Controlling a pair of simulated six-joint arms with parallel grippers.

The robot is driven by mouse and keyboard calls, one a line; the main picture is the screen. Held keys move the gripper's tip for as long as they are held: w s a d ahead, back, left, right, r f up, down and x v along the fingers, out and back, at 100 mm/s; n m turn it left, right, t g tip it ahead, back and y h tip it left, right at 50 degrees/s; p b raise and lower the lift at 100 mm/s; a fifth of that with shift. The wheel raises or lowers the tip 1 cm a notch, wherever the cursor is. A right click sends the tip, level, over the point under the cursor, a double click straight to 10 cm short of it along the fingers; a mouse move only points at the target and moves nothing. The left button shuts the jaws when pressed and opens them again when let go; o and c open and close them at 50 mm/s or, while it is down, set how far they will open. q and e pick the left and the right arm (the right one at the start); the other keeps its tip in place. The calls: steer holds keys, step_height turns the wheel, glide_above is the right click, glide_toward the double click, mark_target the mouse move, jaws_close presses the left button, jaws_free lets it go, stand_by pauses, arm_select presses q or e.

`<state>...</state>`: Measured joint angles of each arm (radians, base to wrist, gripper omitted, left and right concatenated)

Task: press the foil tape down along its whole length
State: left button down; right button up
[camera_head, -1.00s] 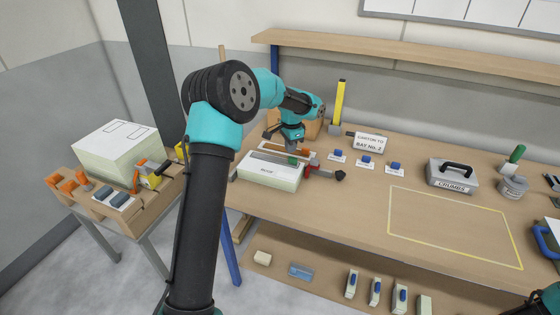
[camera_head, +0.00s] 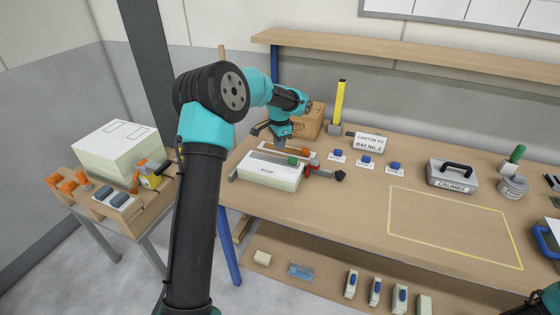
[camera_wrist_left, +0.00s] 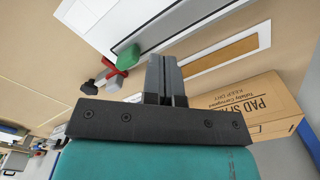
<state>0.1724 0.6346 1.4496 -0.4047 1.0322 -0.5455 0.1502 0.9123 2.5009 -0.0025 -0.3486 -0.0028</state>
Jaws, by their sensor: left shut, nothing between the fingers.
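A pale panel (camera_head: 268,178) lies at the left end of the bench, with a long grey strip (camera_head: 268,160) along its top that looks like the foil tape. The strip also shows in the left wrist view (camera_wrist_left: 152,24), running diagonally at the top. Whether it lies flat cannot be told. A red clamp (camera_head: 312,163) with a green block (camera_head: 293,161) sits at the panel's right end. My left gripper (camera_head: 281,145) is shut and empty, pointing down near the panel's far edge. Its closed fingertips (camera_wrist_left: 164,62) show beside the strip; contact is unclear.
Behind the panel lie a white-framed tan strip (camera_wrist_left: 220,55) and a cardboard box (camera_head: 311,122). A yellow upright (camera_head: 340,102), a sign (camera_head: 369,143) and small blue-topped items (camera_head: 366,161) stand to the right. The yellow-outlined area (camera_head: 455,228) is clear.

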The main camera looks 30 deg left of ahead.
mark_target(280, 160)
arm_select(q)
steer(key=shift+f, duration=1)
steer(key=shift+f, duration=0.35)
steer(key=shift+f, duration=1)
steer(key=shift+f, duration=0.35)
steer(key=shift+f, duration=0.4)
stand_by(0.8)
steer(key=shift+r, duration=1.55)
